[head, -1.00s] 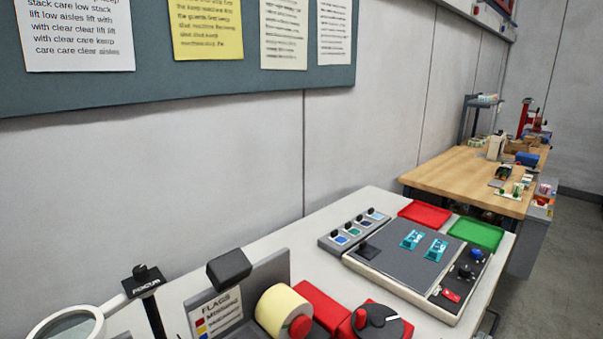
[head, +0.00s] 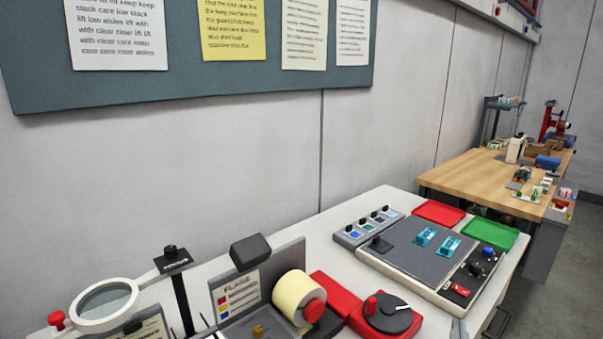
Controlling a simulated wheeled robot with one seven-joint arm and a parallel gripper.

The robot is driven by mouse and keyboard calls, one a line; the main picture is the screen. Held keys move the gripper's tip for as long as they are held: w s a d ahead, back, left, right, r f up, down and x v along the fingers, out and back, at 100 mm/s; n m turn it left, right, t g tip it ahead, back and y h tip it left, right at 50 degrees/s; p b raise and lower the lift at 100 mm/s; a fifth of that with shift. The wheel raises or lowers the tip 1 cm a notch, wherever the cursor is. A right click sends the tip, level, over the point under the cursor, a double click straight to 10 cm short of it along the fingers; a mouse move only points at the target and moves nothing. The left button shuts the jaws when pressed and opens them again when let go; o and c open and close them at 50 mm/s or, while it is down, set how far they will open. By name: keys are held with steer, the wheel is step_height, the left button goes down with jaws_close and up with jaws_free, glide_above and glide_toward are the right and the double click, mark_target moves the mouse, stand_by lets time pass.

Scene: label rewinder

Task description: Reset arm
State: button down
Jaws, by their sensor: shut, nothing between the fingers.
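My arm and gripper do not show in the head view. The label rewinder stands on the white bench at the bottom middle. It has a cream label roll (head: 297,298) with a red hub, and a red unit with a dark round dial (head: 388,313) beside it. A flags card (head: 238,297) stands to the left of the roll.
A grey panel (head: 412,262) with two teal pieces lies on the bench, with a red tray (head: 438,213) and a green tray (head: 489,234) behind it. A magnifier (head: 106,304) stands at lower left. A wooden table (head: 464,173) is farther back at right.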

steer(key=s+a+f+n+t+y, duration=0.4)
steer(key=s+a+y, duration=0.4)
steer(key=s, duration=0.5)
steer(key=s+a+f+g, duration=0.1)
steer(key=s+g, duration=0.1)
steer(key=s, duration=1)
steer(key=s+a+f+g, duration=0.1)
steer(key=s, duration=1.1)
steer(key=shift+s+f+g, duration=0.2)
steer(key=shift+f+g, duration=0.05)
steer(key=shift+g, duration=0.15)
steer(key=shift+a, duration=0.1)
